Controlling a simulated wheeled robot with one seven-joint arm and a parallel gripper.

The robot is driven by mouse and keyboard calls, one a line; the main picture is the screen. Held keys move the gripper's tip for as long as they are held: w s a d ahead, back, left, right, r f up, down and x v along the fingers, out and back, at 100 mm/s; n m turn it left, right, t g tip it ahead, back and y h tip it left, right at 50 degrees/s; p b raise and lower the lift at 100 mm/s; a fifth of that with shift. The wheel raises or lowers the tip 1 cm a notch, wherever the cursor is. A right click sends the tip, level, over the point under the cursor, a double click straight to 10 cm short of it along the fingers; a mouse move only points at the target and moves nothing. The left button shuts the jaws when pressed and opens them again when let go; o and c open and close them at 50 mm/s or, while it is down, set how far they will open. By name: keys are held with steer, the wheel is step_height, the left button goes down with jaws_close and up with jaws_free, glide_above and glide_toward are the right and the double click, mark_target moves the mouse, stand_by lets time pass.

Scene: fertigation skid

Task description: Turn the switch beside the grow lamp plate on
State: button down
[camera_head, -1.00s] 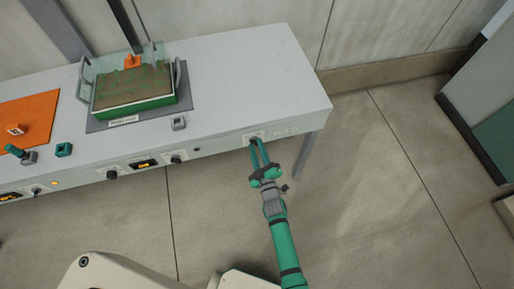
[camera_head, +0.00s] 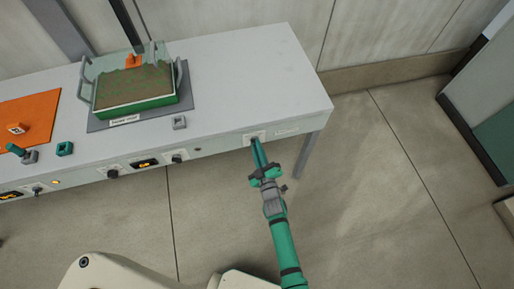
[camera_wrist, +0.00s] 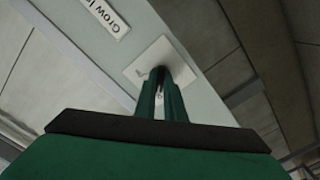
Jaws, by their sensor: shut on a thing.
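The grow lamp plate (camera_wrist: 108,16) is a white label on the bench's front face, partly cut off in the wrist view; it also shows small in the head view (camera_head: 287,131). Beside it is the switch's pale square base plate (camera_wrist: 145,62), which shows in the head view (camera_head: 253,136) near the bench's right end. My gripper (camera_head: 256,142) reaches up to this plate, and its green fingers (camera_wrist: 163,80) are shut on the switch. The fingers hide most of the switch, so its position cannot be told.
The grey bench (camera_head: 240,80) carries a soil tray (camera_head: 135,100) on a dark mat and an orange mat (camera_head: 40,112) at left. Other knobs (camera_head: 177,158) and displays (camera_head: 145,163) line the front face. The floor (camera_head: 370,200) right of my arm is clear.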

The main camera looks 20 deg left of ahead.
steer(key=shift+d+f+m, duration=0.1)
steer(key=shift+f+m, duration=0.05)
steer(key=shift+m, duration=4.15)
steer(key=shift+d+f+m, duration=0.1)
steer(key=shift+f+m, duration=0.05)
steer(key=shift+m, duration=4.15)
steer(key=shift+s+a, duration=0.1)
steer(key=shift+a, duration=0.05)
steer(key=c, duration=1.8)
jaws_free()
steer(key=shift+c, duration=0.2)
steer(key=shift+r, duration=0.15)
